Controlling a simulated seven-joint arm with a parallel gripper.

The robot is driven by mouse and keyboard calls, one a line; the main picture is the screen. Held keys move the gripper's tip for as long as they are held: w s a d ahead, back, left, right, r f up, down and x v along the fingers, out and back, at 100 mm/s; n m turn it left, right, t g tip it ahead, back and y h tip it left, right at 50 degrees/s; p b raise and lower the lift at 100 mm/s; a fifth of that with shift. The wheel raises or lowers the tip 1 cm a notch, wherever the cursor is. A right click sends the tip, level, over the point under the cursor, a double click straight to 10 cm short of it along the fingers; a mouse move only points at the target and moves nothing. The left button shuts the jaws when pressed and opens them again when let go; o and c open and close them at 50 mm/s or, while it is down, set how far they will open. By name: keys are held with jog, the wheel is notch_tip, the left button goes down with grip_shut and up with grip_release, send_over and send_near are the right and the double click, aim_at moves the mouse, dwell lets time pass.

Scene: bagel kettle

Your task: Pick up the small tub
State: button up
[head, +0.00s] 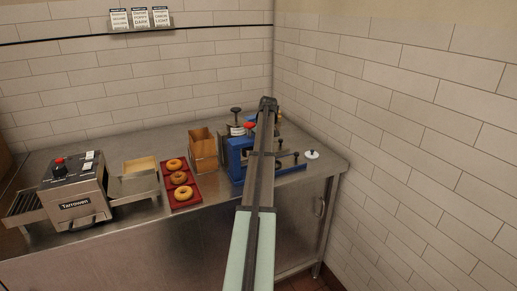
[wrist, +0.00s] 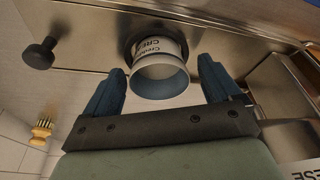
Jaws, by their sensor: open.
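The small tub (wrist: 158,52) shows in the wrist view as a white round tub with dark lettering on its side and a grey-blue round end facing the camera. My gripper (wrist: 162,66) is open, with one blue finger on each side of the tub. Gaps show between the tub and both fingers, so they look apart from it. In the head view my arm reaches over the back right of the counter. The arm hides the fingers, and I cannot make out the small tub there.
A blue fixture (head: 237,155) stands beside my arm. A red tray (head: 184,203) with bagels, a cardboard box (head: 203,150) and a toaster (head: 76,192) are to the left. A black knob (wrist: 40,53) and a brush (wrist: 42,130) show in the wrist view. Tiled walls close off the back and right.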

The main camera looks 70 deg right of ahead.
jog(key=c, duration=1.2)
